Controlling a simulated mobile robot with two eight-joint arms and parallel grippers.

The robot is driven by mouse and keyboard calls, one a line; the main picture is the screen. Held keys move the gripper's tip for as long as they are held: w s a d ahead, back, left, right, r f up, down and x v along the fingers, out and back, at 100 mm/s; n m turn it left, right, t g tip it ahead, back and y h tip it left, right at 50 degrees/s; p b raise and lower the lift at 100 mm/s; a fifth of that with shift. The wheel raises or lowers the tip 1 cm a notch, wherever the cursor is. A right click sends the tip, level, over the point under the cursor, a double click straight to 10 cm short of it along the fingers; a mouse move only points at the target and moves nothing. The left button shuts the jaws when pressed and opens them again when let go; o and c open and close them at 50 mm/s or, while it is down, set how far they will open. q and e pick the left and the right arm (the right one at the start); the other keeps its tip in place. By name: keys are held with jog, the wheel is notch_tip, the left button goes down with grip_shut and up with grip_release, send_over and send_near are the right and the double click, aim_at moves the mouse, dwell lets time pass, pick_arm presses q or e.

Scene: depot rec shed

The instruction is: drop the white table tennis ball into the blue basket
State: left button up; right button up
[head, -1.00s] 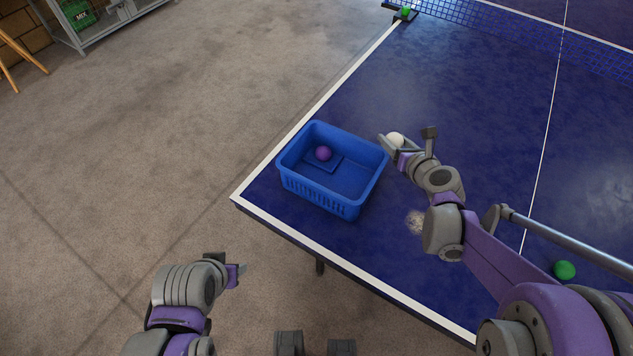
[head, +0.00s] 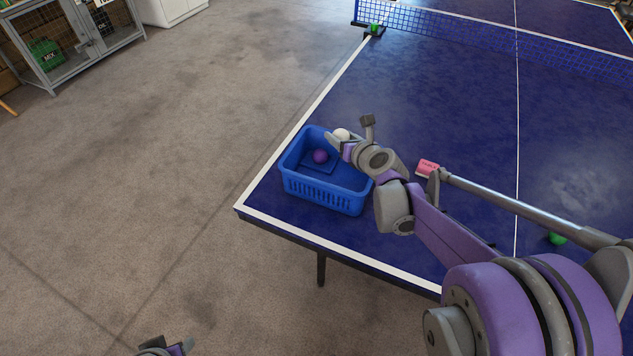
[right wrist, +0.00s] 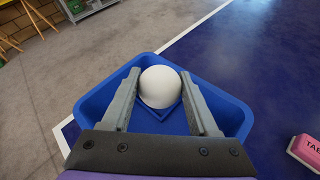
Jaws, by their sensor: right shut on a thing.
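The white table tennis ball (head: 341,133) is between the fingers of my right gripper (head: 338,138), which is shut on it. In the right wrist view the ball (right wrist: 160,86) sits between both fingertips, with the blue basket beneath. The blue basket (head: 325,198) stands on the near left corner of the blue table. The gripper and ball are over its far right rim in the head view. My left gripper (head: 177,347) is partly cut off at the bottom edge, away from the table; its jaw state is unclear.
A purple ball (head: 320,156) lies in the basket. A pink box (head: 427,167) lies on the table right of the basket, partly behind my right arm. A green ball (head: 557,238) is farther right. The net (head: 440,32) crosses the far table.

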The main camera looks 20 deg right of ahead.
notch_tip(320, 180, down, 6)
jog(key=b, duration=0.4)
jog(key=o, duration=1.4)
jog(key=p+v, duration=0.1)
jog(key=v, duration=0.9)
jog(key=shift+s+p, duration=0.35)
jog(key=shift+r, duration=0.15)
